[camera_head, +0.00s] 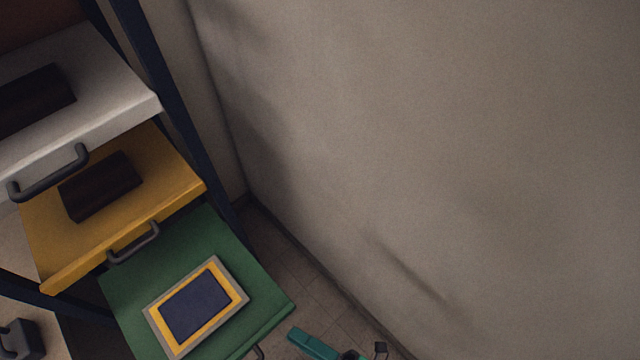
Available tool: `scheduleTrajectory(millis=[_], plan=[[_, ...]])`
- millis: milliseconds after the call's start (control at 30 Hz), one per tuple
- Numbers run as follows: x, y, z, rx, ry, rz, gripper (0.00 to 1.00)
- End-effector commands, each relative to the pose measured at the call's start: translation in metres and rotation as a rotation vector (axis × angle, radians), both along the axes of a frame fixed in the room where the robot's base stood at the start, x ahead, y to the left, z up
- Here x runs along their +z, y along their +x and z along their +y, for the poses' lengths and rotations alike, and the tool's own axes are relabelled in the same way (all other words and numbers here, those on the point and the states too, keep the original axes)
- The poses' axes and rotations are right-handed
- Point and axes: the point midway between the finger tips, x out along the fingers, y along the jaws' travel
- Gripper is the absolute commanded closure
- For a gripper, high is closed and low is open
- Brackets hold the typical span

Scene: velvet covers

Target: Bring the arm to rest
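A teal bar (312,343) with dark parts beside it and a small dark grey bracket-like piece (380,350) show at the bottom edge, in front of the floor. They may belong to my arm, but most of it is cut off by the frame. I cannot make out two fingertips or whether my gripper is open or shut. Nothing is seen held.
At the left, a dark blue rack (170,95) has a white drawer (95,75), a yellow drawer (165,185) and a green drawer (225,245). A framed dark-blue panel (195,305) lies on the green one. A beige wall (430,140) fills the right.

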Motion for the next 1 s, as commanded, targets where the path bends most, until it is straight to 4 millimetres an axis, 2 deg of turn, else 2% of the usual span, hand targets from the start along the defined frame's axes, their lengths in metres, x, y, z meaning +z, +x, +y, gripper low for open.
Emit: scheduleTrajectory(millis=[267,600,800,1000], plan=[[0.025,0.0,-0.022,-0.352,0.227,0.376,0.81],[0.046,-0.01,-0.042,-0.727,0.677,0.801,0.81],[0.055,-0.016,-0.044,-0.853,0.929,0.963,0.81],[0.057,-0.019,-0.042,-0.892,1.031,1.026,0.81]])
